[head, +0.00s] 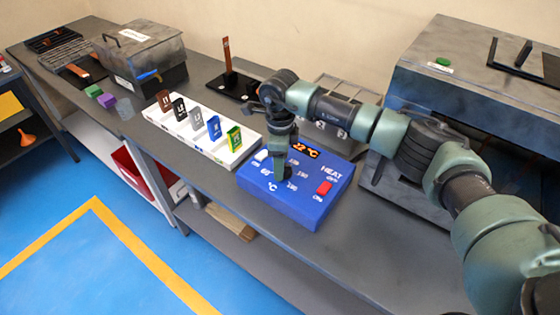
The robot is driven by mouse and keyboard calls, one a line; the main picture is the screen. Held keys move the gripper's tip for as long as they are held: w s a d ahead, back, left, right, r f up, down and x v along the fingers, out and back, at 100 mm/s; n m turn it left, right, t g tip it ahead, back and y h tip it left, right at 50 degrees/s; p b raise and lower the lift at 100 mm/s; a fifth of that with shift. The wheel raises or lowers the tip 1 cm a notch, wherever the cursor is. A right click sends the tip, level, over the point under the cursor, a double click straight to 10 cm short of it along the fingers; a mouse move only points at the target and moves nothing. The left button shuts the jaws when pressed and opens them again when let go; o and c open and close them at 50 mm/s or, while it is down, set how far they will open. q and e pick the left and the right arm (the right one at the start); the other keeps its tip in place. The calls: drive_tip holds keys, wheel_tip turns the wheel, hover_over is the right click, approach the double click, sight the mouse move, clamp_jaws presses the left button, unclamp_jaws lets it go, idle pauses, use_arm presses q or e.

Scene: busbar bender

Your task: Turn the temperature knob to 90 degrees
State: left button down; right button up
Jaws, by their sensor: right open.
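A blue control box (310,208) stands on the grey bench, with white temperature markings, an orange-lit display (306,150) that seems to read 22 °C, and a red switch (324,188) beside the word HEAT. My right arm reaches in from the right. Its gripper (281,172) points down over the left part of the box's top, among the temperature markings. It is open. The temperature knob is hidden behind or under the gripper, so I cannot tell its angle or whether the fingers touch it. My left gripper is not in view.
A white rack (233,158) with several upright labelled plates stands just left of the box. A large grey machine (440,90) is at the right, and a grey metal box (145,55) is at the far left. Free bench surface lies in front of the blue box.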

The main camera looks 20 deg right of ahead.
clamp_jaws()
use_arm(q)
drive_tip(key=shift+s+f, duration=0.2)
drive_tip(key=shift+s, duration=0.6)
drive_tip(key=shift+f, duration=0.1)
use_arm(e)
drive_tip(key=shift+w+f+m+b, duration=0.1)
drive_tip(key=shift+w+m+b, duration=0.05)
drive_tip(key=shift+m+b, duration=0.85)
drive_tip(key=m+b, duration=0.1)
drive_tip(key=m, duration=0.2)
drive_tip(key=shift+w+d+m+b, duration=0.15)
drive_tip(key=shift+m+b, duration=0.25)
drive_tip(key=m+b, duration=0.1)
drive_tip(key=m, duration=0.2)
drive_tip(key=shift+d, duration=0.15)
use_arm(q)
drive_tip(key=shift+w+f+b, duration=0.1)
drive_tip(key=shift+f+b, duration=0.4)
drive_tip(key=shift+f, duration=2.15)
use_arm(e)
drive_tip(key=shift+w+d+r+m, duration=0.1)
drive_tip(key=shift+r+m, duration=0.1)
drive_tip(key=shift+m, duration=1.2)
